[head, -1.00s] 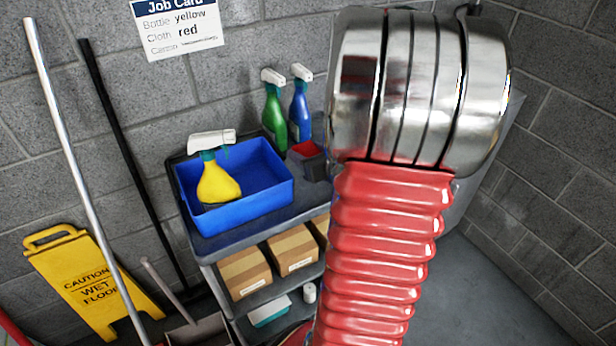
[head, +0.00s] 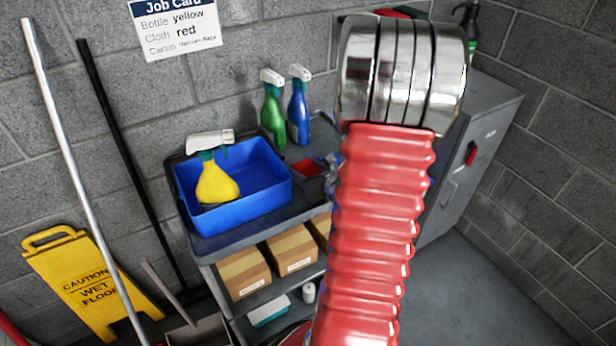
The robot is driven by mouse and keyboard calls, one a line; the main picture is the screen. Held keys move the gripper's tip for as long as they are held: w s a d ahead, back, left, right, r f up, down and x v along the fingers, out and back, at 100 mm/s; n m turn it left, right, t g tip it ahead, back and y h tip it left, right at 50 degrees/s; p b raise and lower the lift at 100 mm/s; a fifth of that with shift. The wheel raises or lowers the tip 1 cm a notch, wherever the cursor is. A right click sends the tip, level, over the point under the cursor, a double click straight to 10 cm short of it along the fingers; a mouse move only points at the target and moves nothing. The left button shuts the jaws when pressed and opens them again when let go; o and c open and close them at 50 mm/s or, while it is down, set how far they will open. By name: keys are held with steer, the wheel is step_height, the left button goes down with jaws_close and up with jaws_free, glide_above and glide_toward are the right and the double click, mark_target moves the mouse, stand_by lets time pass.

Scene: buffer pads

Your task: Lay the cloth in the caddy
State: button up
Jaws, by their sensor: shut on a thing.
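The blue caddy (head: 250,205) stands on the top shelf of a grey cart, open upward. A yellow spray bottle (head: 217,184) with a white head stands in its left part; its right part looks empty. A small flat red patch (head: 306,169), possibly the red cloth, shows on the shelf right of the caddy. A crumpled-looking bluish-white thing beside it is mostly hidden by my arm. My arm, with red bellows and metal rings, fills the middle right. I cannot make out my gripper; the arm hides that area.
Green (head: 273,112) and blue (head: 299,108) spray bottles stand behind the caddy. Cartons (head: 292,250) fill the lower shelf. A job card (head: 178,28) reads bottle yellow, cloth red. A wet floor sign (head: 80,280) and poles stand left. A grey cabinet (head: 478,150) stands right.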

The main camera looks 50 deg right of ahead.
steer(key=shift+f, duration=1.65)
steer(key=shift+f, duration=0.1)
steer(key=o, duration=0.8)
steer(key=shift+c, duration=0.2)
